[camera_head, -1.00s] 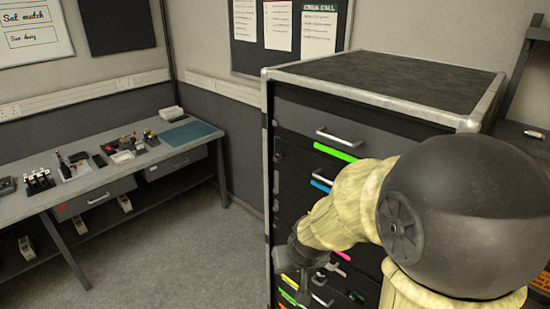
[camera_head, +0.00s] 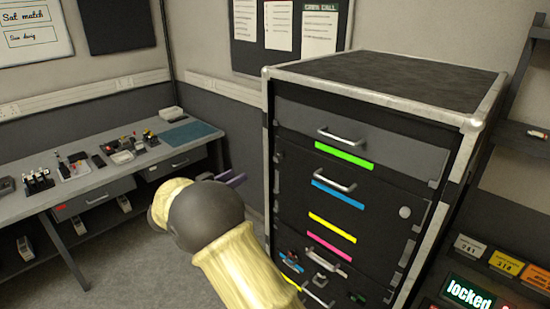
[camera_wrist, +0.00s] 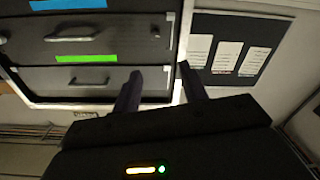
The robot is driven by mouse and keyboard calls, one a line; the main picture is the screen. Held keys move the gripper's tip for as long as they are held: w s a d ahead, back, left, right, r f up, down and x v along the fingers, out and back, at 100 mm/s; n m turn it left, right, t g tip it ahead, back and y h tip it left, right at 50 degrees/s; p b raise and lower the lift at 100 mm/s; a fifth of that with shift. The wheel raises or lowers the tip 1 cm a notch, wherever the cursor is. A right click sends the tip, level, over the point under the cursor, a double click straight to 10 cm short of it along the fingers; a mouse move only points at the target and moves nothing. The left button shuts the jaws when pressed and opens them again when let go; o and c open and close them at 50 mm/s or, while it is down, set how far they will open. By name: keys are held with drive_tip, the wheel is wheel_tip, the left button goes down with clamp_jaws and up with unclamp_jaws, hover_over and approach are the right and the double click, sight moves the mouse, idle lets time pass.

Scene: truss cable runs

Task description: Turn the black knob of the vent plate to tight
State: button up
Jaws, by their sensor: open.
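The tall black rack cabinet (camera_head: 360,140) stands right of centre in the head view. Its front carries drawers and panels marked by green, blue, yellow and pink strips. Small dark fittings (camera_head: 320,279) sit low on the front. I cannot tell which of them, if any, is the black knob of the vent plate. A pale round fitting (camera_head: 404,212) is at the right of the front. My gripper (camera_wrist: 163,70) is open and empty in the wrist view, in front of the upper drawers, which appear upside down. In the head view its dark fingers (camera_head: 234,180) show left of the rack.
A workbench (camera_head: 110,187) with small tools and parts runs along the left wall. Shelving with labelled bins (camera_head: 488,258) and a lit "locked" sign (camera_head: 470,294) stands at the right. Open floor lies between the bench and the rack.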

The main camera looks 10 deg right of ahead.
sight(280, 155)
drive_tip(key=shift+s, duration=0.35)
drive_tip(key=shift+w, duration=0.1)
drive_tip(key=p+x, duration=0.7)
drive_tip(key=x, duration=1)
drive_tip(key=shift+d, duration=0.35)
drive_tip(key=shift+c, duration=0.2)
clamp_jaws()
